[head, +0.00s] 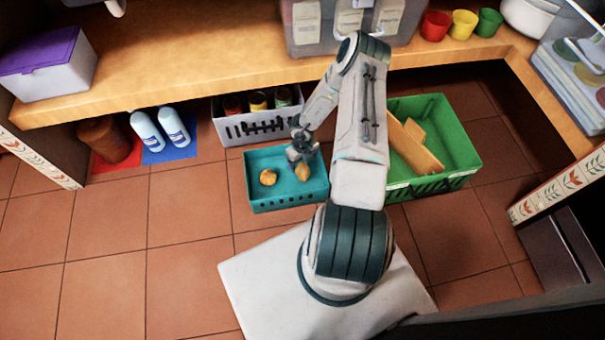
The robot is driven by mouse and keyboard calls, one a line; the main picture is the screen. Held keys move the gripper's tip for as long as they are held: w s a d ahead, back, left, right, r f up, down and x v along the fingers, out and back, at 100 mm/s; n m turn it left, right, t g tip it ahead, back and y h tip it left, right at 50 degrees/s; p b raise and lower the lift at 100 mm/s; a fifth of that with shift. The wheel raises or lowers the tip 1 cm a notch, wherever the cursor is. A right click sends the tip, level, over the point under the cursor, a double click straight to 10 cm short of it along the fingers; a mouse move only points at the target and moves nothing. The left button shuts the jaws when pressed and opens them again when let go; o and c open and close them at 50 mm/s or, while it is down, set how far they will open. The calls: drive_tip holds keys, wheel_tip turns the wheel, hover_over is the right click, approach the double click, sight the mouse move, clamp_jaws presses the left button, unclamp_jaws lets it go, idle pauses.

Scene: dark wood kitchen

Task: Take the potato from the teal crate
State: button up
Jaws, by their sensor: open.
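The teal crate (262,201) stands on the tiled floor in the middle of the head view. Two small yellow-brown lumps lie in it. One potato-like lump (268,177) is in the left part of the crate, clear of my gripper. The other lump (303,174) is in the right part, right at my gripper. My gripper (302,160) is open and points down into the right part of the crate. Its fingers are small and dark here, and I cannot tell whether they touch the lump. My arm hides the crate's right side in part.
A grey crate (233,133) with jars stands behind the teal crate. A green crate (454,172) with wooden pieces is to the right, beyond my arm. Bottles (146,131) stand on a blue mat at the left. The wooden counter (190,65) overhangs behind. Floor at the front left is clear.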

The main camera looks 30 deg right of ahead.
sight(303, 168)
drive_tip(key=shift+f+b, duration=1.6)
drive_tip(key=shift+f, duration=1.4)
drive_tip(key=shift+r, duration=0.1)
drive_tip(key=c, duration=1.1)
drive_tip(key=shift+r, duration=0.1)
drive_tip(key=shift+c, duration=0.2)
